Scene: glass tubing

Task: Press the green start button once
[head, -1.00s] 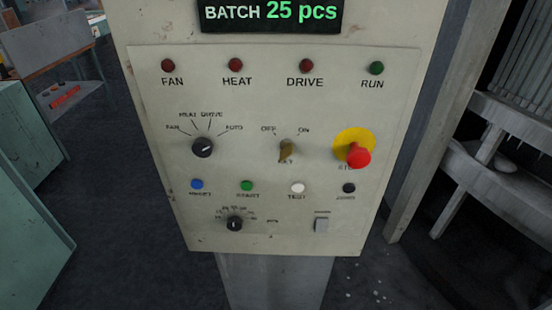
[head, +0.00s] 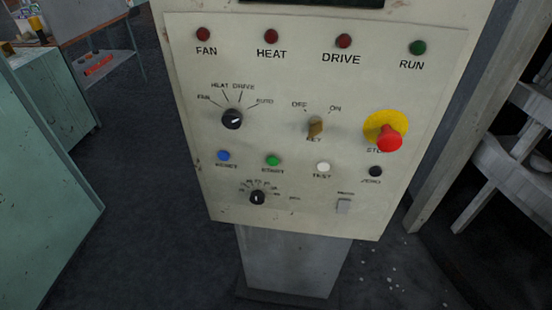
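The green start button (head: 272,160) is on the pale control panel (head: 300,220), in the row below the knobs, with the label START under it. A blue button (head: 223,155) is to its left, and a white button (head: 323,167) and a black button (head: 375,171) are to its right. Nothing covers the green button. Neither of my grippers shows in the head view.
A red stop button (head: 389,138) on a yellow disc, a key switch (head: 315,126) and a selector knob (head: 232,118) stick out above the row. A small dial (head: 257,197) sits just below. A teal cabinet (head: 60,215) stands left; grey framing stands right.

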